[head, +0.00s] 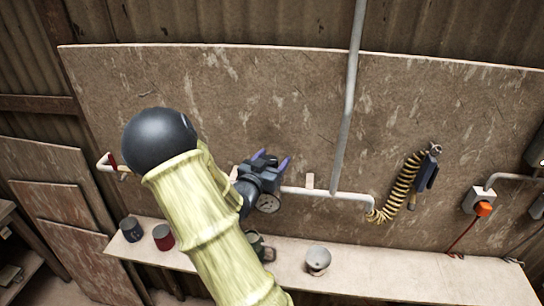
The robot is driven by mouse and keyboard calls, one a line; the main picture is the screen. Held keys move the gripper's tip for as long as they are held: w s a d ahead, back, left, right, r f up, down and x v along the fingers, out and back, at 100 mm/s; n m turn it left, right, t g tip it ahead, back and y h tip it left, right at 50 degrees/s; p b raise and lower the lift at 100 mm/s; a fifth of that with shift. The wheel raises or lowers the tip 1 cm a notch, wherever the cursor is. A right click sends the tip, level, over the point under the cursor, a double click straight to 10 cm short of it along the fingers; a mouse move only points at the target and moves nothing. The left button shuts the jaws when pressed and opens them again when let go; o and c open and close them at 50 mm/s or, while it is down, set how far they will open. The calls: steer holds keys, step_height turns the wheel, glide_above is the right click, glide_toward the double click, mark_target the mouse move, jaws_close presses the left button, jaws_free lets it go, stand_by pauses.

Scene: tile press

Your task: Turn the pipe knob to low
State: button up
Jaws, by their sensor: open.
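A pale pipe (320,193) runs along the wall board above the bench. My gripper (266,160), dark with purple fingers, is open in front of the pipe. No separate knob can be made out clearly here; dark parts by the gauge merge with my gripper, and my arm covers the pipe to the left. I cannot tell a knob setting or whether my fingers touch anything.
A small red handle (112,161) is at the pipe's left end. A narrow bench (390,277) holds a dark can (131,230), a red can (163,237) and a grey cup (317,260).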

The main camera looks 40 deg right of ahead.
steer(key=c, duration=1)
steer(key=shift+f+t+b, duration=0.1)
steer(key=shift+t+b, duration=0.2)
steer(key=shift+b, duration=0.35)
